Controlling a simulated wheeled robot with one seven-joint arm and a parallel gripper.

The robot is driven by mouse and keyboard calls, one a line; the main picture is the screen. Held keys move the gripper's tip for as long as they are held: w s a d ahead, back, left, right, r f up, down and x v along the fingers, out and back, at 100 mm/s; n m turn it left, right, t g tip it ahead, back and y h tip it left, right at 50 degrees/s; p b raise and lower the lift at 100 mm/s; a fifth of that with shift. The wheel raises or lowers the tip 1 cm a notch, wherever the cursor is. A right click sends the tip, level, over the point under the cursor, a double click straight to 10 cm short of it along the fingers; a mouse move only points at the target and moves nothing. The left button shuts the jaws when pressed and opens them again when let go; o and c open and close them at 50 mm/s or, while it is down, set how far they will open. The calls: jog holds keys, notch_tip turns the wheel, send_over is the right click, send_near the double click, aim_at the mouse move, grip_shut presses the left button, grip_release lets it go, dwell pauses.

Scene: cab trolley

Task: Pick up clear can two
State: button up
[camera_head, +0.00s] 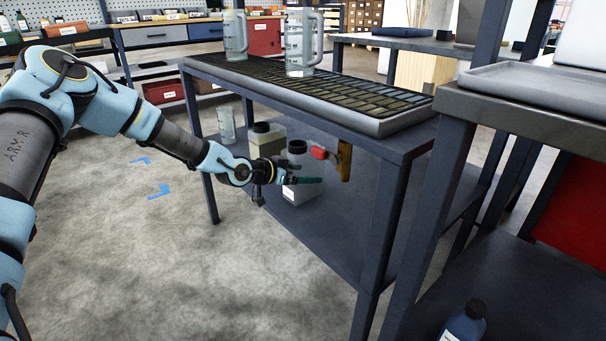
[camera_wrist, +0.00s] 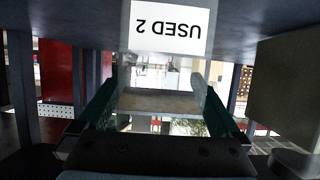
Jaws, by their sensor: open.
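A clear can with a black cap and a white label (camera_head: 300,194) stands on the lower shelf of the dark trolley in the head view. My gripper (camera_head: 306,180) is at its front side and covers part of its body. In the wrist view a clear can body with a white label (camera_wrist: 170,27) reading "USED 2", upside down, lies between and beyond the fingertips. My gripper (camera_wrist: 157,98) is open there, with one green finger on each side. I cannot tell whether either finger touches the can.
A can of yellowish liquid (camera_head: 267,142) stands just left of the clear can, and a clear jug (camera_head: 226,124) farther back. The trolley's top tray (camera_head: 375,127) overhangs the shelf. Trolley legs stand nearby.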

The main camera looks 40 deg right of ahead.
grip_shut()
dwell(0.8)
